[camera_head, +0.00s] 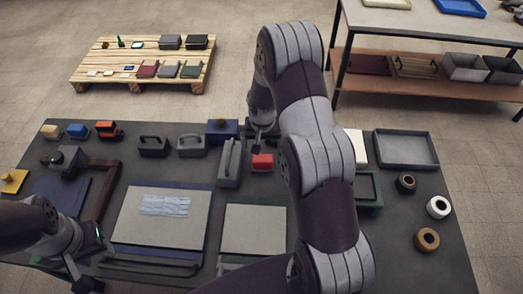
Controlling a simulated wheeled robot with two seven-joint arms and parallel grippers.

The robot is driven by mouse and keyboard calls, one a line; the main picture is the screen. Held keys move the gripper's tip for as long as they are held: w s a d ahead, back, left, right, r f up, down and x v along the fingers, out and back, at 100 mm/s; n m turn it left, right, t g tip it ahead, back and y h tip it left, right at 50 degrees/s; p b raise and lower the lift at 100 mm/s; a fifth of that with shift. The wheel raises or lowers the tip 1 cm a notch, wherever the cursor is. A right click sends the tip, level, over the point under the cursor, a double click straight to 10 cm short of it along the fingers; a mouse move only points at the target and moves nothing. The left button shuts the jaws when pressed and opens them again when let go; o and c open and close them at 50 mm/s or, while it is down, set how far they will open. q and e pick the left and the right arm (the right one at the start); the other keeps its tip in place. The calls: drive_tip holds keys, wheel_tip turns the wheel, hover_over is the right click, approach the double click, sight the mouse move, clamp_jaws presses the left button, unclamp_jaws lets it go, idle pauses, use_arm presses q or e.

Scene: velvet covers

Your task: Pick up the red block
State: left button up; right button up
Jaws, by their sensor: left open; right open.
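The red block (262,163) lies on the dark table right of the tall grey handled piece and just left of my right arm. My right gripper (259,141) is open, pointing down just above and behind the block. It looks empty, and my arm partly hides it. Whether its fingers touch the block I cannot tell. My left gripper (88,282) is open and empty at the table's front left, far from the block.
A grey handled piece (229,165) stands close left of the block, a dark blue box (222,129) behind it. Two flat panels (160,222) (253,228) lie in front. A grey tray (406,149) and several tape rolls (427,239) are at right. A pallet (145,61) stands beyond.

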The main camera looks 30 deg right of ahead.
sight(262, 158)
drive_tip(key=f, duration=0.5)
drive_tip(key=shift+a+f+p, duration=0.1)
drive_tip(key=shift+a+p, duration=0.2)
drive_tip(key=shift+p, duration=0.1)
drive_tip(key=f, duration=0.2)
drive_tip(key=f+p, duration=0.1)
drive_tip(key=f, duration=0.1)
drive_tip(key=d+f+p, duration=0.1)
drive_tip(key=shift+w+f, duration=0.4)
use_arm(q)
drive_tip(key=r, duration=0.3)
drive_tip(key=shift+s+a+r, duration=0.1)
drive_tip(key=shift+s+a, duration=0.15)
drive_tip(key=shift+a, duration=0.15)
use_arm(e)
drive_tip(key=shift+w+f, duration=0.1)
drive_tip(key=shift+f, duration=0.3)
drive_tip(key=c, duration=1.1)
drive_tip(key=shift+o, duration=0.2)
drive_tip(key=shift+r, duration=0.1)
